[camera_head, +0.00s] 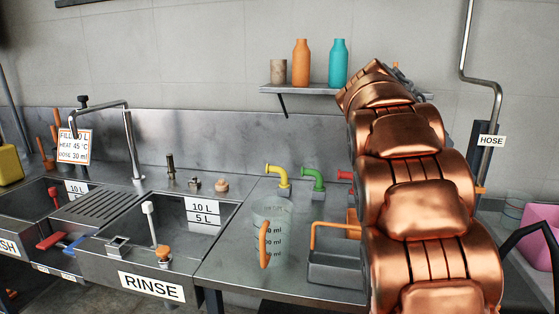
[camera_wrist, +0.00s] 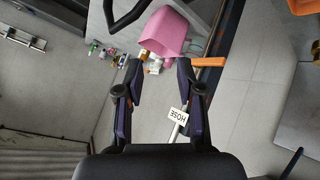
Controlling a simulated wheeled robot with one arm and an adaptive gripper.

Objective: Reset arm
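My copper-coloured arm rises on the right side of the head view, in front of the counter and wall shelf. My gripper (camera_wrist: 160,75) shows in the wrist view with its two dark purple fingers apart and nothing between them. Beyond the fingertips, well away from them, are a pink container (camera_wrist: 166,33) and a grey floor. In the head view my gripper cannot be made out clearly; the arm hides much of that area.
A wall shelf (camera_head: 275,88) holds an orange bottle (camera_head: 301,64), a teal bottle (camera_head: 338,65) and a brown cup (camera_head: 278,72). A measuring jug (camera_head: 275,235) and a grey basket (camera_head: 333,270) stand on the counter. The rinse sink (camera_head: 150,225) is left. A hose sign (camera_head: 491,141) hangs right.

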